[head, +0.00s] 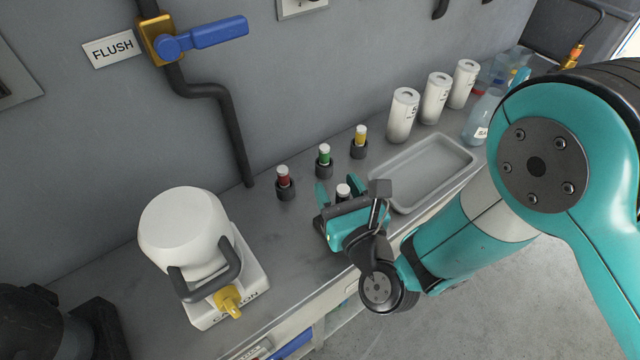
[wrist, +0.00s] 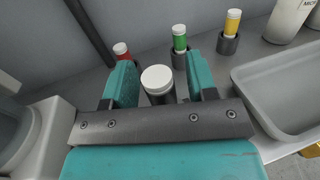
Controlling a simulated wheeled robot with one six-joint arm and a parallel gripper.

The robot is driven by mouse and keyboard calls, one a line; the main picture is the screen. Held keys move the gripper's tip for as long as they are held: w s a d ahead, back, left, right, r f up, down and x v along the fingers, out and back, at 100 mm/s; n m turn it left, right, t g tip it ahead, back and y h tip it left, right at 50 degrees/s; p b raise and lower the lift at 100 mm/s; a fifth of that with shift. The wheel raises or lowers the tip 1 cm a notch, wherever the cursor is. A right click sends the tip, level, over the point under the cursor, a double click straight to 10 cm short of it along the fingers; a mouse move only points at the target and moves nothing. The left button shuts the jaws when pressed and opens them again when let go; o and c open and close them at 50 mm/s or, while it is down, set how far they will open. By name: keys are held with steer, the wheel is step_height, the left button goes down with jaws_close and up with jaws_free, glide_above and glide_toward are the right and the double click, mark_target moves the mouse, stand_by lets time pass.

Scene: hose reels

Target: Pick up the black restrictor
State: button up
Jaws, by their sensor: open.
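The black restrictor (head: 343,193) stands upright on the grey counter, with a white cap and a dark body. In the wrist view the restrictor (wrist: 158,82) shows its white cap between my two teal fingers, its lower part hidden by the gripper's bar. My gripper (head: 340,192) is open around it; in the wrist view the gripper (wrist: 160,85) has a finger on each side, with gaps showing beside the restrictor. I cannot tell how far down the fingers reach.
Red (head: 285,181), green (head: 324,158) and yellow (head: 359,140) restrictors stand in dark holders behind. A grey tray (head: 470,157) and white canisters (head: 403,115) are to the right. A white carboy (head: 186,232) stands left. Bare counter lies between carboy and gripper.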

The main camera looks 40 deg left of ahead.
steer(key=shift+w+a, duration=0.1)
steer(key=shift+a, duration=0.05)
jaws_close()
steer(key=shift+r, duration=0.1)
step_height(320, 180, up, 20)
steer(key=p, duration=1.5)
